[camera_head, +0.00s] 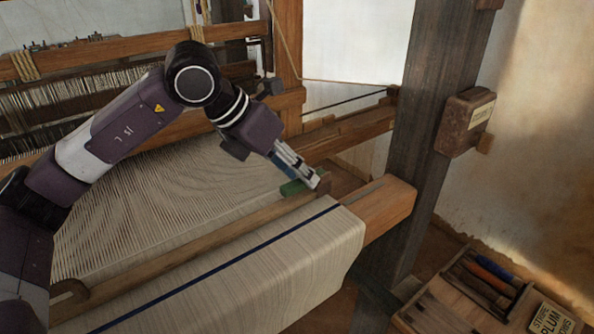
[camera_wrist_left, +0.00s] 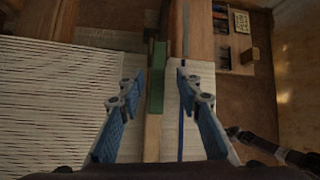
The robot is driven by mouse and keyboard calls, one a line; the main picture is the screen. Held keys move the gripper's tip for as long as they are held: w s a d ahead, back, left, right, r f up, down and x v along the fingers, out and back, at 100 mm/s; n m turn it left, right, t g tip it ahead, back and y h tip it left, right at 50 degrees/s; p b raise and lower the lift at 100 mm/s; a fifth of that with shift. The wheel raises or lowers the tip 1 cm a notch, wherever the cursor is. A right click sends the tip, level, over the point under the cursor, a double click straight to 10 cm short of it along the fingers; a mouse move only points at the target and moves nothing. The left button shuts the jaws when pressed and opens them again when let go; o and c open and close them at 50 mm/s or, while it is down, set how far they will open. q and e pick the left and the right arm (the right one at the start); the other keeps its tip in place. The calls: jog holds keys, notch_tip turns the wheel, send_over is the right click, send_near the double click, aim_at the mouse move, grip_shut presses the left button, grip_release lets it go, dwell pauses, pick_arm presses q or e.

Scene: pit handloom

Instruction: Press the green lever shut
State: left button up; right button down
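The green lever (camera_head: 292,187) is a short green bar at the right end of the wooden beam (camera_head: 200,245), beside a small wooden piece (camera_head: 323,183). The lever also shows in the left wrist view (camera_wrist_left: 156,80), seen from above as a long green strip. My left gripper (camera_head: 301,172) is at the lever, coming from above. In the left wrist view its two blue-padded fingers (camera_wrist_left: 158,82) are apart, one on each side of the lever, with nothing between them held. A dark jointed shape at lower right (camera_wrist_left: 270,143) may be my right arm; its fingers are unclear.
Pale warp threads (camera_head: 165,190) spread behind the beam. White cloth with a blue stripe (camera_head: 280,262) lies in front. A dark wooden post (camera_head: 425,110) with a small box (camera_head: 465,122) stands at the right. A tool tray (camera_head: 445,305) sits at lower right.

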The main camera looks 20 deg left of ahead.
pick_arm(q)
jog(key=v, duration=1.2)
jog(key=shift+w, duration=0.1)
